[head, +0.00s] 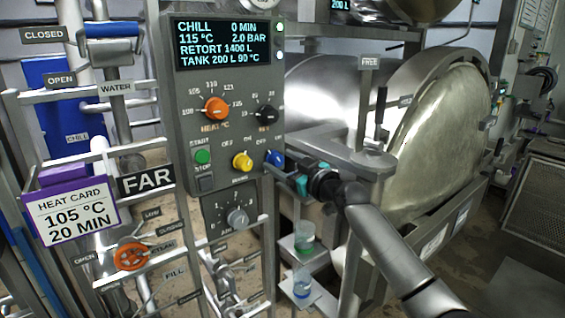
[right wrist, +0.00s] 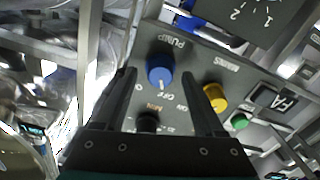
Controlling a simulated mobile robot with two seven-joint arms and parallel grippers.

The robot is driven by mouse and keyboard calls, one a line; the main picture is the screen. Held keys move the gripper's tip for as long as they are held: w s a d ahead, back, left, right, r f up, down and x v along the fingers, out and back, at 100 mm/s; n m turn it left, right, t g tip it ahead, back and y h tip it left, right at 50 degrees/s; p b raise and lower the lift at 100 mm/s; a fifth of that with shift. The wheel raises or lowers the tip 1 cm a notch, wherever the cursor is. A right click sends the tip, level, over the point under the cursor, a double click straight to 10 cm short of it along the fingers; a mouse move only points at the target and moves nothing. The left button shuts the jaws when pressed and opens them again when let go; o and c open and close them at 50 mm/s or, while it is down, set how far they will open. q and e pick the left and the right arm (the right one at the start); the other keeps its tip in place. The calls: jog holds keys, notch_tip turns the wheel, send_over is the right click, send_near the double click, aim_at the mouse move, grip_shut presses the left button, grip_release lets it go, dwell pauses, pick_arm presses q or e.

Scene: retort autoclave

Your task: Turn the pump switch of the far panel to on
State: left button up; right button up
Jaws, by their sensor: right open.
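The far panel (head: 225,70) is a grey box with a lit screen, and a sign reading FAR (head: 147,180) hangs at its left. The pump switch (head: 274,157) is a blue knob at the panel's lower right; its PUMP label shows in the right wrist view (right wrist: 160,70). Its white mark points towards lettering that looks like OFF. My right gripper (head: 286,163) is open in front of the panel. In the wrist view its fingertips (right wrist: 159,77) lie on either side of the blue knob with gaps; I cannot tell contact. My left gripper is out of view.
A yellow knob (head: 242,161) sits just left of the blue one, with a green start button (head: 202,156) farther left. An orange heat knob (head: 215,108) and a black knob (head: 266,114) are above. The steel retort (head: 440,120) stands at the right.

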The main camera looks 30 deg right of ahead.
grip_shut()
dwell(0.5)
jog(key=m+p, duration=0.2)
jog(key=m, duration=0.3)
jog(key=shift+m, duration=0.3)
jog(key=m+p, duration=0.1)
jog(key=m, duration=0.5)
jog(key=shift+d+p, duration=0.15)
jog(key=shift+p, duration=0.25)
jog(key=shift+f+m, duration=0.1)
jog(key=shift+m, duration=0.3)
grip_release()
jog(key=shift+s, duration=0.15)
